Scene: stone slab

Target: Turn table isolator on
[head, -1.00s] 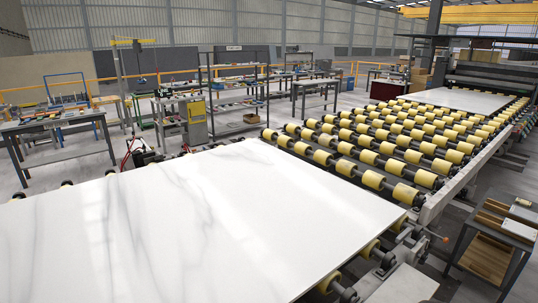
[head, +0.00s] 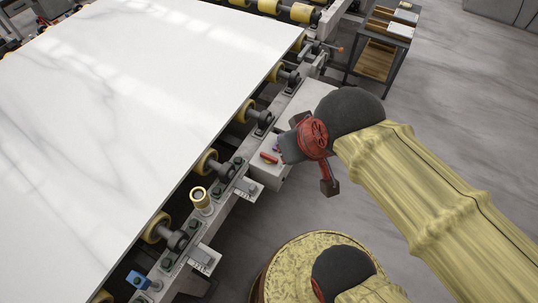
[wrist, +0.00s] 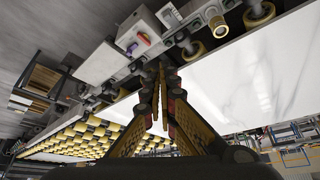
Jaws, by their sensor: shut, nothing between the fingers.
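The table isolator appears to be the red handle (head: 269,157) on a small pale control box (head: 265,170) on the side rail of the roller table. In the wrist view the box face shows the red handle (wrist: 143,39) and a purple-blue knob (wrist: 131,48) beside it. I cannot read the handle's exact setting. My gripper (wrist: 162,68) is shut and empty, its fingertips together. In the wrist view the tips appear below and right of the box, apart from the handle. In the head view my wrist is just right of the box, and the fingertips are hard to make out.
A large white slab (head: 140,110) lies on the table rollers (head: 205,162). A brass-topped cylinder (head: 200,199) and a blue fitting (head: 138,280) stand along the rail. A small cart (head: 385,40) is at the upper right. Open floor (head: 480,140) lies to the right.

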